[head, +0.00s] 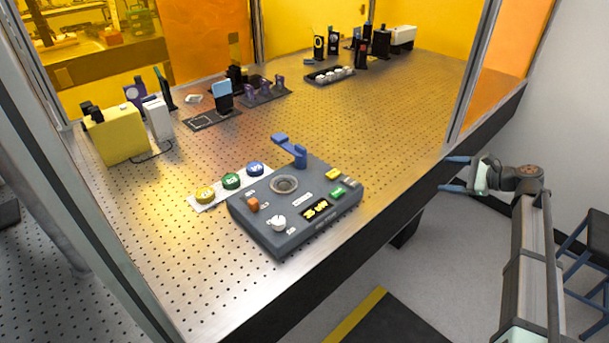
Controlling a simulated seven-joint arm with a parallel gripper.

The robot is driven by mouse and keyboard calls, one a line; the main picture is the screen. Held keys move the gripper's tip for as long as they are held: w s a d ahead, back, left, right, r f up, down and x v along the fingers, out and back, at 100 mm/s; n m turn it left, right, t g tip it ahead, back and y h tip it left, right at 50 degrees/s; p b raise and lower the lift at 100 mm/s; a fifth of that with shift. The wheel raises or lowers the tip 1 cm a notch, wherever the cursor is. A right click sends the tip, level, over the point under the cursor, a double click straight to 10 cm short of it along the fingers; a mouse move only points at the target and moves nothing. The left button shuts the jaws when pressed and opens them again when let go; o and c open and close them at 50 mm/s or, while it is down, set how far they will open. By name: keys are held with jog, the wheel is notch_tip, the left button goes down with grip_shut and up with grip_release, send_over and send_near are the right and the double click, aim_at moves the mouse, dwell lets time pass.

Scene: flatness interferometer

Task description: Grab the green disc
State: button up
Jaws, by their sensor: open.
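The green disc (231,181) lies on a pale strip (204,206) on the perforated table, between a yellow disc (205,194) at its left and a blue disc (256,169) at its right. A dark grey instrument box (273,240) stands just in front of the strip, with a round recess, knobs and a small display. My gripper (456,174) is at the right, past the table's right edge. Its blue fingers are apart and point left, with nothing between them. It is well away from the green disc.
A blue lever (291,150) rises from the back of the instrument box, near the blue disc. A yellow box (122,136) and optical mounts stand farther back. An upright frame post (473,75) stands at the table's right edge. The table right of the instrument box is clear.

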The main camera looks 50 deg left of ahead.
jog(key=s+a+r+n+g, duration=0.2)
jog(key=s+a+r+g, duration=0.2)
jog(key=s+a+r, duration=0.65)
notch_tip(320, 180, up, 6)
jog(key=n+t+h, duration=0.4)
jog(key=t+h, duration=0.2)
jog(key=h, duration=0.7)
send_over(232, 178)
jog(key=f, duration=0.8)
jog(key=shift+s+d+f, duration=0.25)
jog(key=shift+s+f, duration=0.05)
jog(key=shift+s, duration=0.05)
jog(key=shift+w+a+f, duration=0.15)
jog(key=shift+w+f, duration=0.05)
jog(key=shift+f, duration=1.2)
jog(key=shift+w+a+f, duration=0.15)
jog(key=shift+f, duration=1.2)
jog(key=c, duration=1.2)
